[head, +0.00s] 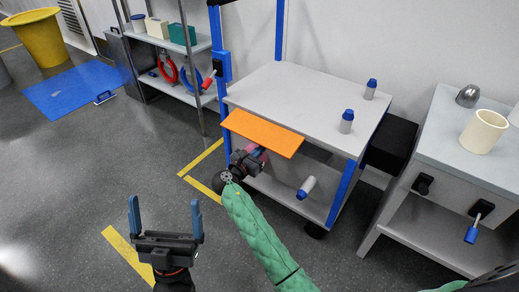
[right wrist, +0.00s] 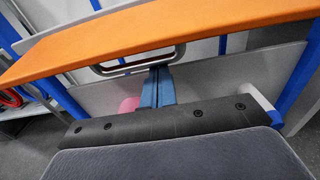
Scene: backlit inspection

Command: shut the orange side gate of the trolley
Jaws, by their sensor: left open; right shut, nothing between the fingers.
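The orange side gate (head: 262,132) is on the near side of the grey-topped trolley (head: 310,95) and stands out from it like a flap. In the right wrist view the gate (right wrist: 160,35) crosses the top, with a grey loop handle (right wrist: 138,66) under its edge. My right gripper (head: 254,156) is below the gate, at the trolley's near side. Its blue fingers (right wrist: 157,85) are shut and empty, their tips close to the handle; I cannot tell if they touch it. My left gripper (head: 166,214) is open and empty above the floor, left of my right arm.
Blue-capped bottles (head: 346,121) stand on the trolley top, and another (head: 306,187) lies on its lower shelf. A pink thing (right wrist: 128,105) shows partly behind the right fingers. A grey cabinet (head: 430,165) stands at the right. Open floor (head: 90,165) lies to the left.

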